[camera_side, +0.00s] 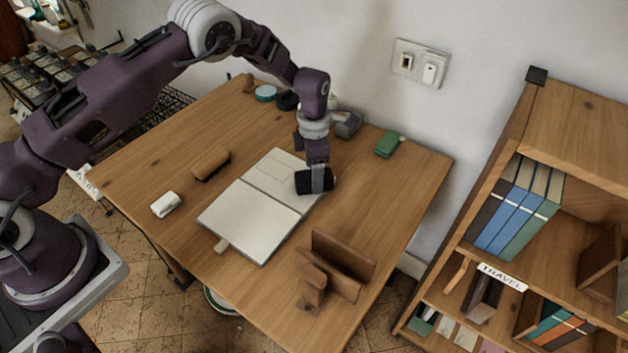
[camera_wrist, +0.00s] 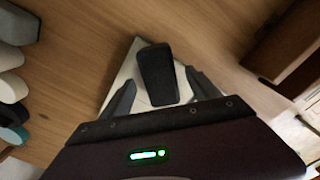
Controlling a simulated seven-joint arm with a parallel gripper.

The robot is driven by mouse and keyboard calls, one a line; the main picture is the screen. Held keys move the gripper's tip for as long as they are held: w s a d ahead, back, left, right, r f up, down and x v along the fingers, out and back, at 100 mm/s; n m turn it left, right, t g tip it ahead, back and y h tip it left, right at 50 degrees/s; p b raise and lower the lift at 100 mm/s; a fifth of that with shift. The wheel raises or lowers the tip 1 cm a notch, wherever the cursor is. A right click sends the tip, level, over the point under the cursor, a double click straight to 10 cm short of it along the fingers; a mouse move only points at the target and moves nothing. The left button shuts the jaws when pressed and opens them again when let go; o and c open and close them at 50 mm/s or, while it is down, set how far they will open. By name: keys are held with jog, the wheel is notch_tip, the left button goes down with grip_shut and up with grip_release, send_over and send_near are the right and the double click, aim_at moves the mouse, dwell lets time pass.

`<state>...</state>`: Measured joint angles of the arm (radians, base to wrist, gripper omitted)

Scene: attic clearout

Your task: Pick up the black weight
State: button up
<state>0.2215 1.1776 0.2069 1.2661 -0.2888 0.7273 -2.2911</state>
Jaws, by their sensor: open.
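The black weight (camera_side: 302,183) is a short dark block with rounded edges, lying at the right side of the open book (camera_side: 245,222) on the table. In the wrist view the weight (camera_wrist: 157,72) lies between the two fingers of my gripper (camera_wrist: 160,79), with gaps on both sides. In the side view my gripper (camera_side: 318,180) points down at the weight, and one grey finger covers its middle. The gripper is open. I cannot tell from these views whether a finger touches the weight.
On the wooden table (camera_side: 130,185) are a white block (camera_side: 166,204), a brown object (camera_side: 211,164), a wooden stand (camera_side: 340,265) and a green item (camera_side: 388,144). Several small things line the back edge near the wall. A bookshelf (camera_side: 570,105) stands at the right.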

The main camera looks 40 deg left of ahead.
jog(key=shift+f, duration=0.75)
grip_shut()
jog(key=shift+r, duration=0.1)
notch_tip(320, 180, up, 10)
jog(key=r+m, duration=0.1)
jog(key=s+a+r+m, duration=0.3)
jog(key=s+a+m, duration=0.2)
jog(key=m, duration=0.8)
jog(key=s+a+r+m, duration=0.3)
jog(key=s+a+m, duration=0.2)
jog(key=s+m, duration=0.5)
jog(key=shift+s+a+r+m, duration=0.25)
jog(key=shift+m, duration=1.35)
